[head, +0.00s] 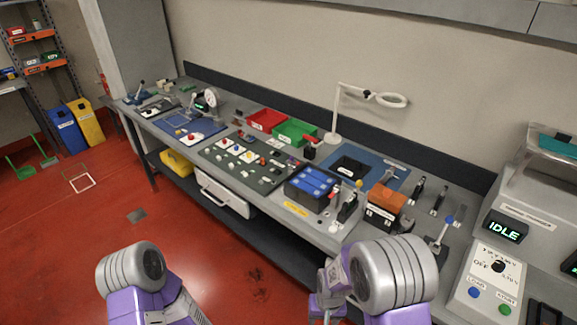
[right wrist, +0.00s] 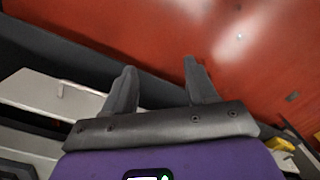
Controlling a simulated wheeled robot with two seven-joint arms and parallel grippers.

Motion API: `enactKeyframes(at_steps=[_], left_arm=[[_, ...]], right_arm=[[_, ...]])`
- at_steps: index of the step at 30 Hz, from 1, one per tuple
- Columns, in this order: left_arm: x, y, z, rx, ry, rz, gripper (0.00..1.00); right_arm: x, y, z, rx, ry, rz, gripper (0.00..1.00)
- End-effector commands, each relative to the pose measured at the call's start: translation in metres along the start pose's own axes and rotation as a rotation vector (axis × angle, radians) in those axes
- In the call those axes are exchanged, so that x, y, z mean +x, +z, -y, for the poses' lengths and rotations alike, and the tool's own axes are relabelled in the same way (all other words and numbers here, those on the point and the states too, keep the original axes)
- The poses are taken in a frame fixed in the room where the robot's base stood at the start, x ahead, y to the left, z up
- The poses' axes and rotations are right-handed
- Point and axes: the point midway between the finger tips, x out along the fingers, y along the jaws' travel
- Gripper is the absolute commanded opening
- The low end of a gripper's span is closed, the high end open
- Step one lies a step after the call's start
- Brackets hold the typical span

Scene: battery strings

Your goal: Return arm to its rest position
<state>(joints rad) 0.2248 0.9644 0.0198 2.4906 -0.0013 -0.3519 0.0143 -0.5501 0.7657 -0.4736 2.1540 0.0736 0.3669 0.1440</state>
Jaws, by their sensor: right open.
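My right arm (head: 395,275) is bent at the lower right of the head view, in front of the workbench. In the right wrist view my right gripper (right wrist: 160,64) has its two dark fingers apart, with nothing between them. Beyond the fingers are the red floor and a dark bench edge. My left arm (head: 135,275) shows at the lower left of the head view, over the floor and away from the bench. Its gripper cannot be made out.
The grey workbench (head: 222,147) holds a blue battery pack (head: 312,182), an orange-topped box (head: 386,203), red (head: 267,119) and green (head: 295,131) bins, and a lamp (head: 334,125). A machine reading IDLE (head: 502,230) stands at right. The red floor (head: 70,245) at left is mostly open.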

Motion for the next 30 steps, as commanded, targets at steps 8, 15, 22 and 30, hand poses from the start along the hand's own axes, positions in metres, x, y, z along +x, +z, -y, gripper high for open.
enactKeyframes(at_steps=[8, 15, 22, 30], left_arm=[[0.0, 0.0, 0.0, 0.0, 0.0, 0.0, 0.0], [0.0, 0.0, 0.0, 0.0, 0.0, 0.0, 0.0], [0.0, 0.0, 0.0, 0.0, 0.0, 0.0, 0.0], [0.0, 0.0, 0.0, 0.0, 0.0, 0.0, 0.0]], right_arm=[[0.084, 0.067, -0.022, 0.087, -0.151, 0.032, 0.57], [0.105, 0.104, -0.011, 0.172, -0.283, -0.005, 0.57], [0.106, 0.11, -0.006, 0.199, -0.321, -0.027, 0.57], [0.106, 0.11, -0.006, 0.199, -0.321, -0.027, 0.57]])
